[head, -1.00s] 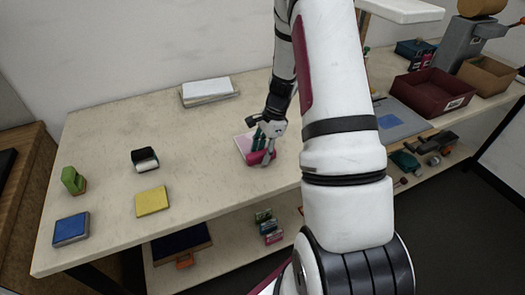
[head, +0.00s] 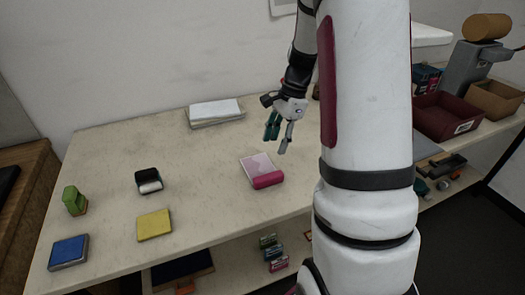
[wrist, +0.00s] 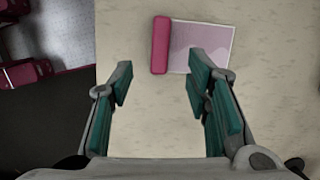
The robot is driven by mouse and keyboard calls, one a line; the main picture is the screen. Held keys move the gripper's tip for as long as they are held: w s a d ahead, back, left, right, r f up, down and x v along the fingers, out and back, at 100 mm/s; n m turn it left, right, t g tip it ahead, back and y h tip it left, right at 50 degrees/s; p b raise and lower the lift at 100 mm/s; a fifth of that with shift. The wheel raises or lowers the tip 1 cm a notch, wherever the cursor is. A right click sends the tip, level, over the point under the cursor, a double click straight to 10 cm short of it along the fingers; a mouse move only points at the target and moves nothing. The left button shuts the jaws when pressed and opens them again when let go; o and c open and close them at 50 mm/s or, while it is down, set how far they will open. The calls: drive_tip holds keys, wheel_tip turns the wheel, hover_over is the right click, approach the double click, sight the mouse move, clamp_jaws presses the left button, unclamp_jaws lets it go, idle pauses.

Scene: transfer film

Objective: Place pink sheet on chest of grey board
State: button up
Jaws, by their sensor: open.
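A pale pink sheet (head: 257,166) lies on the table, with a bright pink roller-like bar (head: 268,181) along its near edge. The wrist view shows the sheet (wrist: 205,48) and the bar (wrist: 160,45) beyond my fingers. My gripper (head: 276,145) is open and empty, raised above the table behind the sheet, apart from it. A grey upright figure (head: 466,72) with a tan, rounded head stands at the far right. A flat grey board (head: 425,148) lies at the right, mostly hidden behind my arm.
A yellow pad (head: 154,224), a blue pad (head: 69,252), a green block (head: 75,200) and a black-and-white item (head: 148,181) sit at the left. A white stack (head: 215,112) lies at the back. A dark red bin (head: 446,116) and brown box (head: 496,98) stand right.

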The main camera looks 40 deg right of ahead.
drive_tip(key=s+a+r+n+t+h, duration=0.1)
drive_tip(key=s+a+r+n, duration=0.3)
drive_tip(key=a+r+n, duration=0.7)
drive_tip(key=s+a+r+n+t+h, duration=0.1)
drive_tip(key=s+a+r+n, duration=0.2)
drive_tip(key=s+a+n, duration=0.1)
drive_tip(key=s+a+r+n+t, duration=0.2)
drive_tip(key=s+a+r+n, duration=0.1)
drive_tip(key=s+a+n, duration=0.2)
drive_tip(key=s+a, duration=0.2)
drive_tip(key=s, duration=0.1)
drive_tip(key=shift+a+r+h, duration=0.3)
drive_tip(key=shift+r+h, duration=0.1)
drive_tip(key=shift+o, duration=0.5)
drive_tip(key=shift+s, duration=0.3)
drive_tip(key=n+g+h, duration=0.1)
drive_tip(key=n+g, duration=0.4)
drive_tip(key=n, duration=1)
hover_over(268, 176)
drive_tip(key=a, duration=0.2)
wheel_tip(268, 176, down, 17)
drive_tip(key=f, duration=0.4)
drive_tip(key=d+f, duration=0.1)
drive_tip(key=f, duration=0.4)
drive_tip(key=d+f, duration=0.1)
drive_tip(key=f, duration=0.3)
drive_tip(key=shift+f, duration=0.35)
